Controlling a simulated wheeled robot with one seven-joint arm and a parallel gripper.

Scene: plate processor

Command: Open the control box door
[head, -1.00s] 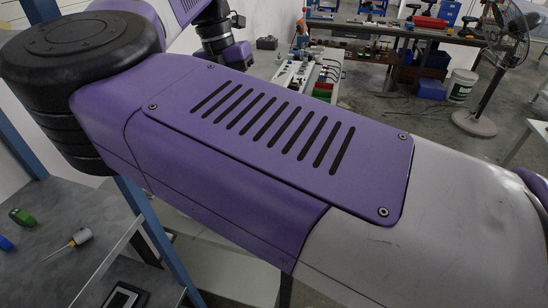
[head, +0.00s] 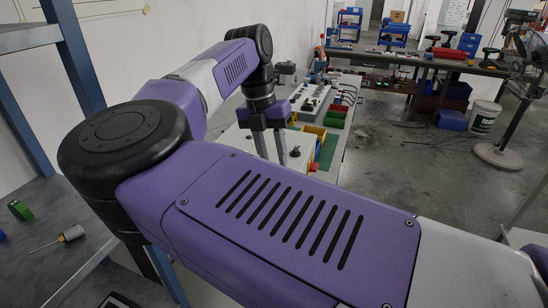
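My gripper (head: 271,150) is in the upper middle of the head view, pointing down over the near end of a long white bench. Its two grey fingers are apart, and nothing shows between them. A pale panel with a black knob (head: 295,151) and a red button on yellow (head: 312,168) lies just right of the fingers; it may be the control box. My own arm covers its lower part. I cannot make out a door or handle, nor whether the fingers touch anything.
Yellow, red and green bins (head: 330,122) stand on the bench right of the gripper. A dark workbench (head: 410,63) with tools is at the back. A standing fan (head: 520,90) and a white bucket (head: 484,117) are at right. A grey shelf (head: 60,245) is at left. The floor between is clear.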

